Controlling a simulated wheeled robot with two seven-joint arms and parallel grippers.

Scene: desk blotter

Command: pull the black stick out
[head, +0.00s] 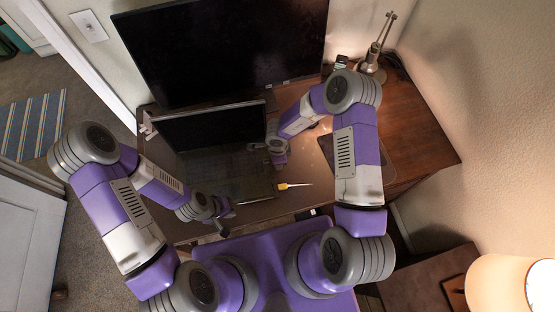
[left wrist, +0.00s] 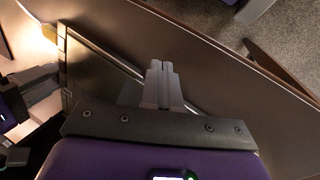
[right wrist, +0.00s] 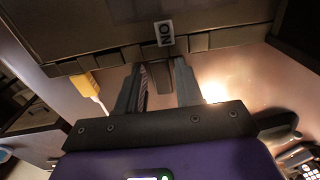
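In the head view my right gripper (head: 256,147) is beside the open laptop (head: 212,128), and the stick is hidden or too small there. My left gripper (left wrist: 161,66) is shut and looks empty, low by the desk's front edge; it also shows in the head view (head: 222,226).
A yellow-handled tool (head: 288,186) lies on the desk (head: 425,145), and its yellow handle shows left of the right fingers (right wrist: 86,83). A large monitor (head: 225,50) stands behind the laptop. A dark mat (head: 378,160) is on the right.

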